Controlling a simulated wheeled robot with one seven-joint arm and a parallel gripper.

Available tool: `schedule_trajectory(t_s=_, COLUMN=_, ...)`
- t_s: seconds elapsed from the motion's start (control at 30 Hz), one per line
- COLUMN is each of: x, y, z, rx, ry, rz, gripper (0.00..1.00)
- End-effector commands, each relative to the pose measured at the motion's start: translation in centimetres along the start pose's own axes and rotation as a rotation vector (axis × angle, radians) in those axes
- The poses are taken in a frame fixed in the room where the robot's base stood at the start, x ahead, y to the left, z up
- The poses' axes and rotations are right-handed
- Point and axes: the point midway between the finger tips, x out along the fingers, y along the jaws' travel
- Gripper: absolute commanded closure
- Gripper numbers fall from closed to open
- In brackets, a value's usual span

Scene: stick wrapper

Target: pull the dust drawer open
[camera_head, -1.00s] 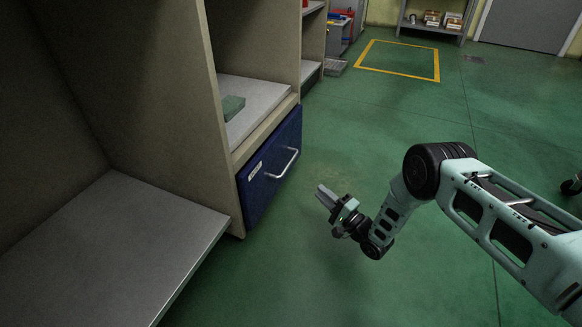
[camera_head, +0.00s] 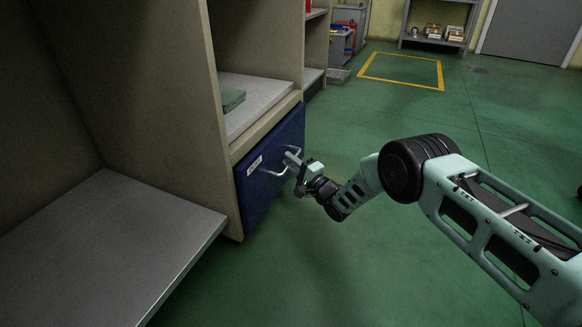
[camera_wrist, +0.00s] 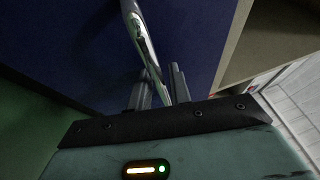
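The dust drawer (camera_head: 259,191) is a dark blue front with a small white label, set low in the beige cabinet. It looks flush with the cabinet. Its silver bar handle (camera_head: 273,172) also crosses the upper middle of the wrist view (camera_wrist: 139,35). My gripper (camera_head: 291,159) is at the handle's far end in the head view. In the wrist view, the handle's bar runs down between my two fingers (camera_wrist: 160,88). The fingers stand apart, with a narrow gap beside the bar. Contact with the bar cannot be told.
A grey shelf (camera_head: 110,250) juts out at the lower left, beside the drawer. The green floor (camera_head: 370,125) in front of the drawer is clear apart from my arm.

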Motion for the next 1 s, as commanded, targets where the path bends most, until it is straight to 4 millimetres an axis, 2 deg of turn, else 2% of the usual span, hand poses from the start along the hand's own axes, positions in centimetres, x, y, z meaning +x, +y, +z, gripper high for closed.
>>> schedule_trajectory(t_s=0.23, x=0.1, y=0.0, z=0.0, rx=0.0, ry=0.0, rz=0.0, gripper=0.8)
schedule_trajectory(t_s=0.27, x=0.1, y=0.0, z=0.0, rx=0.0, ry=0.0, rz=0.0, gripper=0.86)
schedule_trajectory(t_s=0.3, x=0.1, y=0.0, z=0.0, rx=0.0, ry=0.0, rz=0.0, gripper=0.97)
schedule_trajectory(t_s=0.33, x=0.1, y=0.0, z=0.0, rx=0.0, ry=0.0, rz=0.0, gripper=1.0)
schedule_trajectory(t_s=0.63, x=-0.3, y=-0.2, z=-0.1, rx=0.001, ry=0.0, rz=0.001, gripper=1.0)
schedule_trajectory(t_s=0.77, x=-1.5, y=-0.6, z=-0.7, rx=0.002, ry=0.003, rz=0.003, gripper=1.0)
schedule_trajectory(t_s=1.0, x=-5.3, y=-1.7, z=-2.4, rx=0.003, ry=0.005, rz=0.004, gripper=1.0)
